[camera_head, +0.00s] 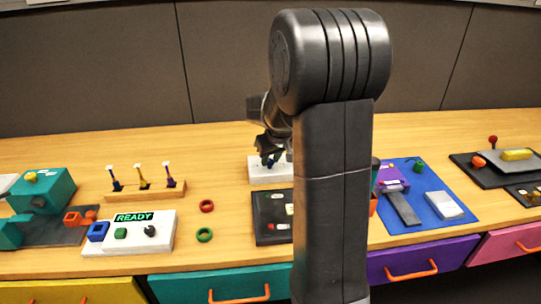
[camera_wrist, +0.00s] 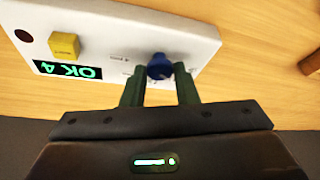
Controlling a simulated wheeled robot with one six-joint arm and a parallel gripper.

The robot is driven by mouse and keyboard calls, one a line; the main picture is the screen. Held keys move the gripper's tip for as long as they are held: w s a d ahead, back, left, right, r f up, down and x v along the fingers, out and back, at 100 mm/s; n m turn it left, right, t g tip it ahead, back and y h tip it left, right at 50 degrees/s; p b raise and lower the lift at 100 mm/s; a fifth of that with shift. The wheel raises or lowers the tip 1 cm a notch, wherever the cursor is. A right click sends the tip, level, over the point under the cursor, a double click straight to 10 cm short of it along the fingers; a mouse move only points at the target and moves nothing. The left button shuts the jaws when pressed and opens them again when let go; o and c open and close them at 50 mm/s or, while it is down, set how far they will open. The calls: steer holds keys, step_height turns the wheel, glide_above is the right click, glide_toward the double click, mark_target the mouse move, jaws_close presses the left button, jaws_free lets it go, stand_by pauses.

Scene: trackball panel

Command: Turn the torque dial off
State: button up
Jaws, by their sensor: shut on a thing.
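A blue dial (camera_wrist: 158,66) sits on a white panel (camera_wrist: 110,22) in the wrist view. The small markings beside the dial are too small to read. My gripper (camera_wrist: 160,82) has its two dark green fingers on either side of the dial and is shut on it. In the head view, my gripper (camera_head: 270,157) is at the white panel (camera_head: 268,174) at the back middle of the table. My arm hides the panel's right part there.
The white panel also bears a yellow button (camera_wrist: 64,46), a dark round part (camera_wrist: 23,36) and a green-lit display (camera_wrist: 68,70) reading "OK 4", upside down. A black tray (camera_head: 262,233) lies in front of the panel. Red (camera_head: 207,206) and green (camera_head: 204,235) rings lie to the left.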

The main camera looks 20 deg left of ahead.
steer(key=n, duration=0.2)
steer(key=n+g, duration=0.1)
steer(key=n, duration=0.1)
steer(key=shift+w+d+n+g+y, duration=0.1)
steer(key=shift+w+n+g+y, duration=0.1)
steer(key=shift+n+g+y, duration=0.15)
stand_by(0.4)
steer(key=o, duration=1)
steer(key=shift+r, duration=0.1)
steer(key=p+v, duration=0.1)
steer(key=v, duration=1.2)
steer(key=shift+d+r, duration=0.2)
steer(key=shift+r, duration=0.1)
steer(key=shift+f, duration=0.1)
steer(key=b+x, duration=0.1)
steer(key=x, duration=1.2)
steer(key=shift+a+f, duration=0.25)
steer(key=shift+f, duration=0.05)
